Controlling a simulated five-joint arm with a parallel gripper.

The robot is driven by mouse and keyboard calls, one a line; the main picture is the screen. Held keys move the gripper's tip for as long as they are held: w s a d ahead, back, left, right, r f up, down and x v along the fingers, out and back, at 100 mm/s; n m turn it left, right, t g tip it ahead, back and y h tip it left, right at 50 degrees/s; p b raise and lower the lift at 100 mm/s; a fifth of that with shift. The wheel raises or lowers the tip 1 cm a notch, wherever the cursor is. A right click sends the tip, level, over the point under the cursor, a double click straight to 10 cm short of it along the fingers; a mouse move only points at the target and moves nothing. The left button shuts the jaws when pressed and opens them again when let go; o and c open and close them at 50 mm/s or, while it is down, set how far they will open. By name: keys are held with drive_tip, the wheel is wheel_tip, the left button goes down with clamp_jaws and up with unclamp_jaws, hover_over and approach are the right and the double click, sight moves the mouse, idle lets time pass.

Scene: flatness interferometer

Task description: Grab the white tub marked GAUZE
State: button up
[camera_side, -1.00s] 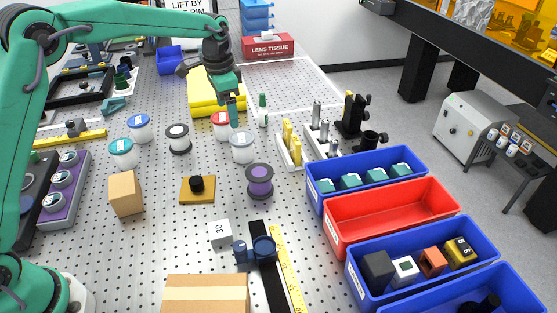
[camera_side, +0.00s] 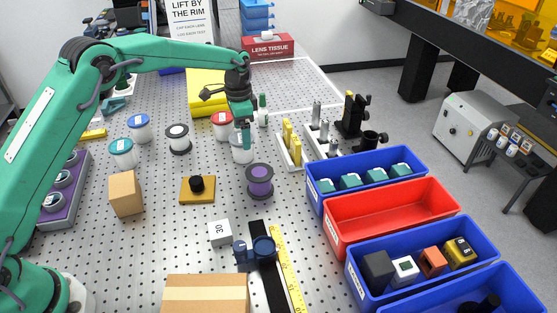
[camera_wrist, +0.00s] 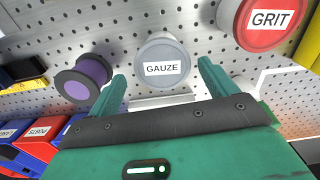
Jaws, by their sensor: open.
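The white tub marked GAUZE (camera_wrist: 163,66) has a grey lid with a white label in the wrist view. It stands upright on the perforated bench. In the side view the tub (camera_side: 238,155) is partly hidden behind my gripper. My gripper (camera_wrist: 163,82) is open, and its two green fingers point toward the tub, one toward each side of it. No grip on the tub shows. In the side view my gripper (camera_side: 246,140) is low at the tub; I cannot tell whether it touches it.
A red-lidded tub marked GRIT (camera_wrist: 262,22) stands close by. A purple spool (camera_side: 259,181) is in front of the GAUZE tub. A rack with yellow posts (camera_side: 290,145) stands to its right. Blue bins and a red bin (camera_side: 390,217) line the right side.

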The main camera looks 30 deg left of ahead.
drive_tip(key=shift+f, duration=0.25)
drive_tip(key=shift+a+f, duration=0.15)
drive_tip(key=shift+f, duration=1.15)
drive_tip(key=shift+a+f, duration=0.1)
drive_tip(key=shift+f, duration=1.15)
drive_tip(key=c, duration=0.9)
